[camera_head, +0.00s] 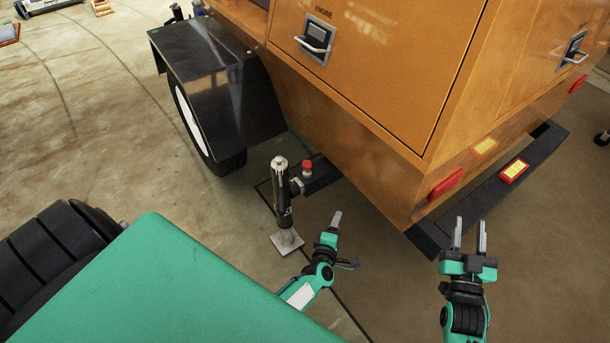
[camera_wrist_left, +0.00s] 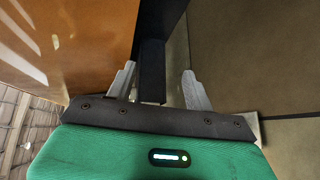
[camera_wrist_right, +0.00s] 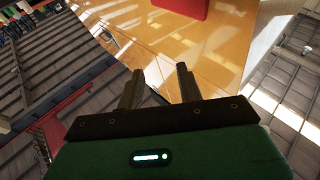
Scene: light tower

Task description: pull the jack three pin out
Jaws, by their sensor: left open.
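The jack (camera_head: 283,195) is a dark upright cylinder with a pale top, standing on a square metal foot (camera_head: 287,241) beside the orange tower's lower edge. A red knob (camera_head: 307,168) sits on the dark bracket just right of the jack; I take it to be the pin's head. My left gripper (camera_head: 337,220) is open and empty, to the lower right of the jack and apart from the knob. In the left wrist view its fingers (camera_wrist_left: 160,76) are spread before a dark beam. My right gripper (camera_head: 470,222) is open and empty, further right near the rear bumper.
The orange tower body (camera_head: 400,80) rises behind the jack. A black fender (camera_head: 215,80) with a wheel stands to its left. A dark bumper (camera_head: 470,205) runs along the right end. My green base covers the lower left. The floor at lower right is clear.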

